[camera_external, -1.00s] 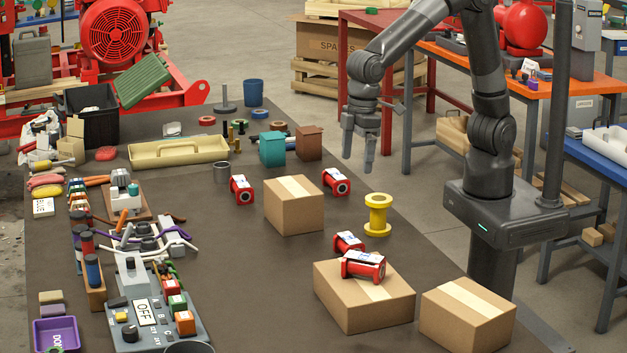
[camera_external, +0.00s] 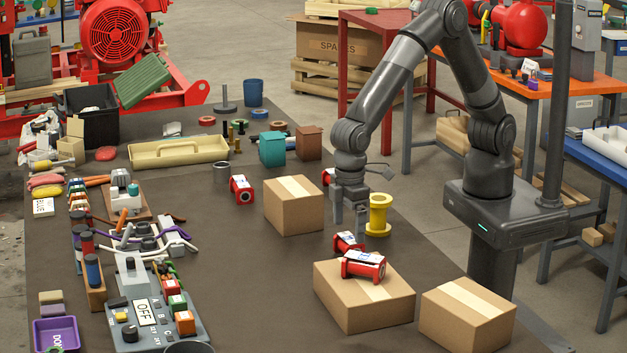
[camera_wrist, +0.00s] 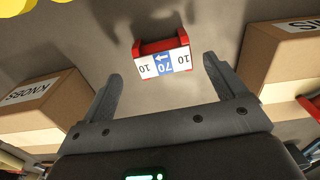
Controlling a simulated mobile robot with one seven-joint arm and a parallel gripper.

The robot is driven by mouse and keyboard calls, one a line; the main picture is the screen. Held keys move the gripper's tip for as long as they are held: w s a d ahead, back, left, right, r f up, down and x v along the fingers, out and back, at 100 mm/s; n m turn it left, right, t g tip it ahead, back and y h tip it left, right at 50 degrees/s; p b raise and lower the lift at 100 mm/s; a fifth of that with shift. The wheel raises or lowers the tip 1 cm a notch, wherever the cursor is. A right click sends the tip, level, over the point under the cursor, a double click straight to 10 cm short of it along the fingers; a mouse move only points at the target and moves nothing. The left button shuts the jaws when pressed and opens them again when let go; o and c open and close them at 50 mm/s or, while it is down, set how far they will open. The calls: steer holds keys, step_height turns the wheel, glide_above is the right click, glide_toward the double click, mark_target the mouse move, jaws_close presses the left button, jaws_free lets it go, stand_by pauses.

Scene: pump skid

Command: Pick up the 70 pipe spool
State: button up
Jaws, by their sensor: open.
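A red pipe spool (camera_external: 347,242) with a white and blue label lies on the dark table between two cardboard boxes. My gripper (camera_external: 349,226) is open and empty, pointing down just above and behind this spool. In the wrist view the spool lies ahead, between the spread fingers of my gripper (camera_wrist: 162,72) and slightly beyond their tips; it looks untouched. The lower part of the spool is partly hidden in the external view.
Another red spool (camera_external: 364,265) lies on the front box (camera_external: 362,306). A box (camera_external: 294,208), marked KNOBS in the wrist view (camera_wrist: 35,105), stands to the left. A yellow spool (camera_external: 377,214) stands close behind right. More red spools (camera_external: 242,189) lie farther back.

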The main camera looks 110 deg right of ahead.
mark_target(349, 238)
steer(key=f, duration=0.4)
steer(key=shift+a+f, duration=0.2)
steer(key=shift+f, duration=0.05)
steer(key=c, duration=1.2)
